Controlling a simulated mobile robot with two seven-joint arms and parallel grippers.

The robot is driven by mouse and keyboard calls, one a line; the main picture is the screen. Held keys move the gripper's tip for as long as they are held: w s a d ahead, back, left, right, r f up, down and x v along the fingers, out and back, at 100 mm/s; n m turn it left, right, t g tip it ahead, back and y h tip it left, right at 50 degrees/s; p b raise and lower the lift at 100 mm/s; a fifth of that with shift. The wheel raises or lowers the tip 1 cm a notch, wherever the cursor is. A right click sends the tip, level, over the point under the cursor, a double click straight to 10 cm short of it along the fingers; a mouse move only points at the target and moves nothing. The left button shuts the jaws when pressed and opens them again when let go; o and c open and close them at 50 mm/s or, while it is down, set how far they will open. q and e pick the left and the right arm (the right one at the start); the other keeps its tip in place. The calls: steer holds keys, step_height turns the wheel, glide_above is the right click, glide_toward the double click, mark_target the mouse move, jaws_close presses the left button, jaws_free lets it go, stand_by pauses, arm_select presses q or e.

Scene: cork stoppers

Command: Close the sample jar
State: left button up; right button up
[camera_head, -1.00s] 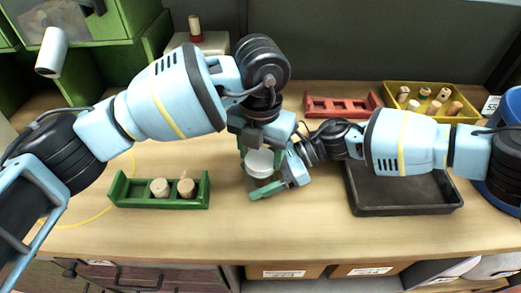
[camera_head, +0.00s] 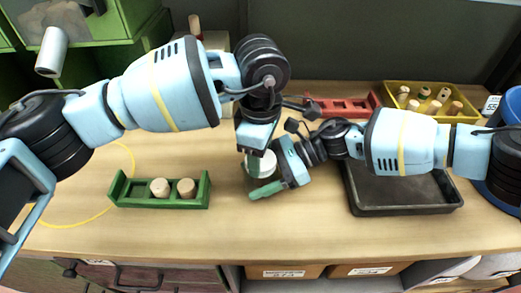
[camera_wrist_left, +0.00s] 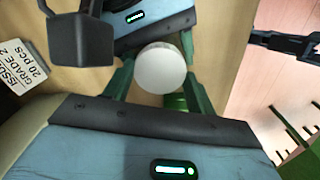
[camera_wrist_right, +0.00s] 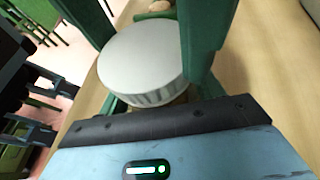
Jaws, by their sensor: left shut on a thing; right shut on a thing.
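The sample jar (camera_head: 258,183) stands on the table near the middle, mostly hidden by my grippers. Its round white lid (camera_wrist_left: 160,68) sits on top, and it also shows in the right wrist view (camera_wrist_right: 142,60). My left gripper (camera_head: 259,158) points down from above and is shut on the lid, with a green finger on either side of it. My right gripper (camera_head: 262,180) comes in from the right, lower down, and is shut on the jar body. The lid looks level; the seam between lid and jar is hidden.
A green rack (camera_head: 135,201) with two corks stands to the left. A black tray (camera_head: 405,210) lies to the right. A red rack (camera_head: 340,110) and a yellow tray (camera_head: 391,88) with several stoppers are behind. The table front is clear.

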arm_select(q)
steer(key=shift+m, duration=1.1)
steer(key=o, duration=1.1)
steer(key=shift+r, duration=2.25)
steer(key=shift+c, duration=0.5)
